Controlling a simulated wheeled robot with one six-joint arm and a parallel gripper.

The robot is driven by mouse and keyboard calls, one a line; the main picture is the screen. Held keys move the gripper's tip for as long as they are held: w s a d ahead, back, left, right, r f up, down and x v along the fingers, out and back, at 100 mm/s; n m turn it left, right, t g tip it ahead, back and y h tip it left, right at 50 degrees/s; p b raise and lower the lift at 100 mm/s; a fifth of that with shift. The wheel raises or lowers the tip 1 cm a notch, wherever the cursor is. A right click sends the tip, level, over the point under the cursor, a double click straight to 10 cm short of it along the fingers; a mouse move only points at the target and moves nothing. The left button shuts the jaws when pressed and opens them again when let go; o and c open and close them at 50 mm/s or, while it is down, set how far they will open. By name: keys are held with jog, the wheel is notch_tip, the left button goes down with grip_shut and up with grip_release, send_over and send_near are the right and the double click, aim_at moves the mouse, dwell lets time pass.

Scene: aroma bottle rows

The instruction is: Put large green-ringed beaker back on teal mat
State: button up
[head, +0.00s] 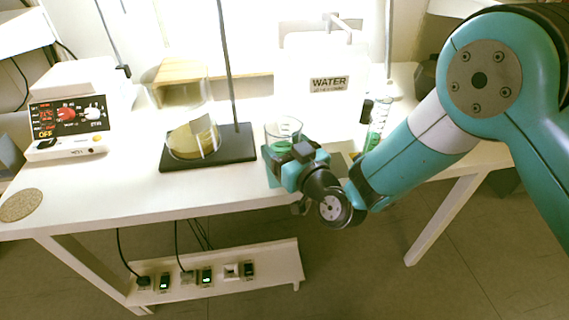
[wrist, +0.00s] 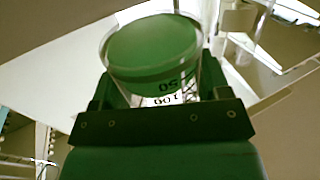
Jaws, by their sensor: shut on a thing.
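The large green-ringed beaker (head: 284,128) is clear glass with green low on it, near the table's front middle. It also shows in the wrist view (wrist: 152,48), with a green round face and printed numbers. My gripper (head: 294,154) is shut on the beaker; the wrist view shows its jaws (wrist: 156,92) on either side of the glass.
A stand with a dark base (head: 235,148) and a large glass vessel (head: 193,142) is close on the left. A WATER container (head: 325,62) is behind. A green-marked cylinder (head: 377,125) stands at the right. A cork mat (head: 20,205) lies far left.

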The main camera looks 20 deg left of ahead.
notch_tip(320, 180, down, 3)
jog(key=shift+f+b, duration=0.15)
jog(key=shift+b, duration=0.35)
jog(key=shift+f, duration=0.15)
jog(key=o, duration=1.1)
jog(key=shift+c, duration=0.2)
